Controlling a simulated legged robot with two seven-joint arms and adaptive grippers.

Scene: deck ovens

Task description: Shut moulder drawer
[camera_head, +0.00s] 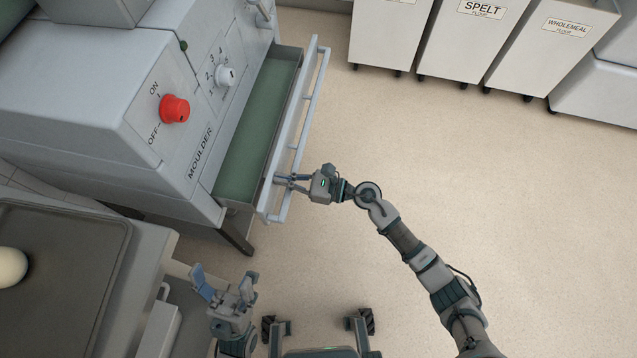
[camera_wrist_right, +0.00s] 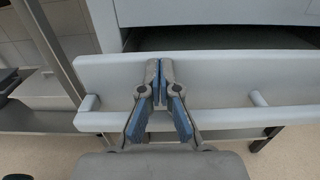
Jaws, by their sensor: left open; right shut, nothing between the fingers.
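The moulder (camera_head: 150,95) is a grey machine at the upper left of the head view. Its drawer (camera_head: 250,130) is pulled out, showing a green inside. The drawer front (camera_head: 290,130) carries a long bar handle (camera_head: 307,105). My right gripper (camera_head: 282,180) is at the near end of the drawer front, by the handle. In the right wrist view its fingers (camera_wrist_right: 160,75) are shut together with nothing between them, against or just before the drawer front (camera_wrist_right: 215,80). I cannot tell if they touch it. My left gripper (camera_head: 222,290) is open and empty, low in the head view, apart from the drawer.
A dark tray (camera_head: 75,225) with a pale round piece (camera_head: 12,266) on it lies on the counter at the left. Flour bins, among them the spelt bin (camera_head: 470,45), stand at the top right. The floor (camera_head: 480,170) right of the drawer is clear.

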